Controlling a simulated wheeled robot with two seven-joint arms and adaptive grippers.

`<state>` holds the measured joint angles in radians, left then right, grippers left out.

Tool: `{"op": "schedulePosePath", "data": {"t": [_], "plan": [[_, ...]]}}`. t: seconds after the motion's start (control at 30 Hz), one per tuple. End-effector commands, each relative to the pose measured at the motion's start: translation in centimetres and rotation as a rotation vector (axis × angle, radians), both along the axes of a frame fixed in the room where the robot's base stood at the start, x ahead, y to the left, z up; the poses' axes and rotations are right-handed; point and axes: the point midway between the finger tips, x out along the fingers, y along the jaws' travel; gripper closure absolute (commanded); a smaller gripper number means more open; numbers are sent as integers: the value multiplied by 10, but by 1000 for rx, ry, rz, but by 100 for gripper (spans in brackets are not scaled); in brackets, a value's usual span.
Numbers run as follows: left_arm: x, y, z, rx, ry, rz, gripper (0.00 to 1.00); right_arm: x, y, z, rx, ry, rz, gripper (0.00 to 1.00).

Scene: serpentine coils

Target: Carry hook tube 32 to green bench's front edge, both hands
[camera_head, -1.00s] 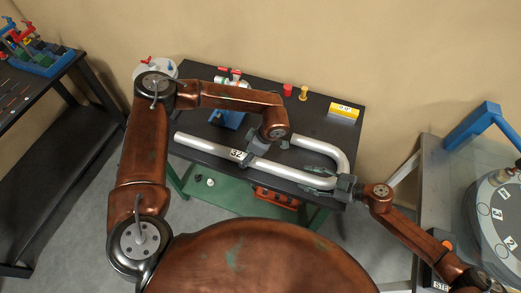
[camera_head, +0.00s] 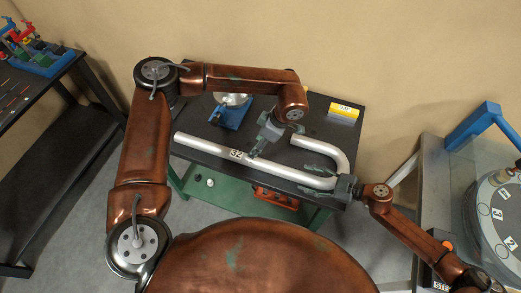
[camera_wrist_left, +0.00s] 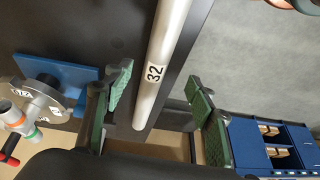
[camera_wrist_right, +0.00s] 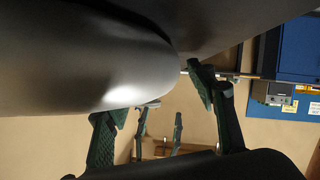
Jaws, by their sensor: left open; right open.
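Hook tube 32 (camera_head: 205,147), a silver J-shaped tube, lies on the black top of the green bench (camera_head: 190,157), its long leg along the front edge and its bend at the right. Its "32" label also shows in the left wrist view (camera_wrist_left: 154,72). My left gripper (camera_head: 256,153) is open at the long leg, right of the label; in the left wrist view the tube runs between its spread fingers, apart from both. My right gripper (camera_head: 320,180) is open at the bend; in the right wrist view the tube's grey curve (camera_wrist_right: 110,55) looms close, and contact is unclear.
A blue fixture (camera_head: 232,112) stands behind the tube, and a yellow box (camera_head: 343,113) at the back right. A grey table with a round drum (camera_head: 500,215) is at the right, a dark table (camera_head: 50,100) at the left.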

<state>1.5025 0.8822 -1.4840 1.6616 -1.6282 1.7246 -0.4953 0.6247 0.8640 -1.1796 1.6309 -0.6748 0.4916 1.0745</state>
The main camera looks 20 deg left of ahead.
Motion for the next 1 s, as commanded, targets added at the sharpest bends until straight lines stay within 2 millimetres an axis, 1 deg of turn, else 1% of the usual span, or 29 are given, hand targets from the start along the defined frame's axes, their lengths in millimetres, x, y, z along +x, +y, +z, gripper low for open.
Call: {"op": "schedulePosePath", "data": {"t": [0.1,0.17,0.27,0.37,0.6,0.7,0.83,1.0], "plan": [[1,-5,10,0,0,-1,49,0,0,0,0,0,0,48],[1,-6,13,0,1,-1,49,0,-1,0,-1,0,0,48],[1,-6,14,0,1,-1,49,0,-9,2,-2,-1,-3,48],[1,-6,14,0,1,-1,49,-2,-23,8,-3,-1,-1,48],[1,-6,14,0,1,-1,49,-8,-70,26,-2,1,-2,48],[1,-6,14,0,1,-1,49,-10,-87,33,-3,2,-2,48],[1,-6,14,0,1,-1,49,-11,-102,39,-2,0,-2,48],[1,-6,14,0,1,-1,49,-13,-111,43,0,1,1,48]]}}
